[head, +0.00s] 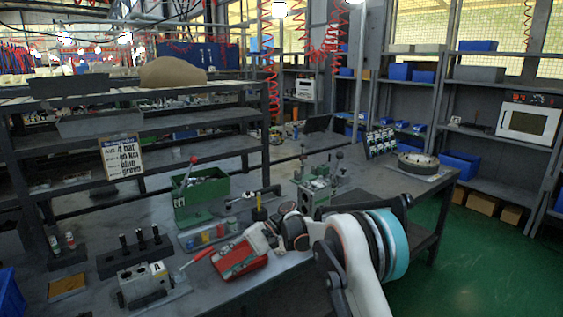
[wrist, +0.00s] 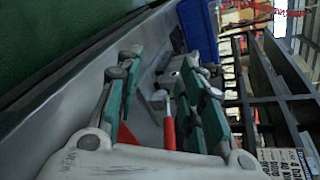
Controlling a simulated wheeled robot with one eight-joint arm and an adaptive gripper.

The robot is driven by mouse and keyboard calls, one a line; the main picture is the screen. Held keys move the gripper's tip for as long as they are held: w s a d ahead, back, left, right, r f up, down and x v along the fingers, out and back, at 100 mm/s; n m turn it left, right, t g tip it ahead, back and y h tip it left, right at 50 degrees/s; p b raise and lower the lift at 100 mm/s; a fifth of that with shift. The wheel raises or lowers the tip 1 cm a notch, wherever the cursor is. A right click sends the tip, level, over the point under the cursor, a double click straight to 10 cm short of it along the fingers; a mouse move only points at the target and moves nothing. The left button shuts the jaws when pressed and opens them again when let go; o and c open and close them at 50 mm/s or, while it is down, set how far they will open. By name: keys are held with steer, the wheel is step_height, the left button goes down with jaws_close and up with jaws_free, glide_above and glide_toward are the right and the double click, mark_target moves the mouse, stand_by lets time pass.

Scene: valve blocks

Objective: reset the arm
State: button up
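My arm (head: 365,255) reaches in from the lower right of the head view, low over the workbench and pointing left. My gripper (wrist: 165,95) fills the wrist view. Its two green-padded fingers stand apart with a clear gap, and I see nothing gripped. In the head view the fingers are hard to make out near the red box (head: 240,262).
A green box (head: 201,200) with a red lever stands behind the red box. A metal fixture (head: 316,188) stands just behind the arm. A round part (head: 418,162) lies at the bench's right end. Green floor (head: 475,265) is clear at right.

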steer(key=s+d+r+m+t+h, duration=0.1)
steer(key=s+d+r+t+h, duration=0.1)
steer(key=s+d+r+t, duration=0.4)
steer(key=s+d+r+m+t+h, duration=0.1)
steer(key=s+d+r+t+h, duration=0.15)
steer(key=d+r, duration=0.6)
steer(key=s+d+f+n+t+h, duration=0.1)
steer(key=s+d+t+h, duration=0.2)
steer(key=s+d, duration=0.7)
steer(key=s+d+f+t+h, duration=0.2)
steer(key=s+d+t+h, duration=0.2)
steer(key=s+d, duration=0.7)
steer(key=shift+s+d+f+n, duration=0.2)
steer(key=shift+s+f+n, duration=0.15)
steer(key=shift+s, duration=0.75)
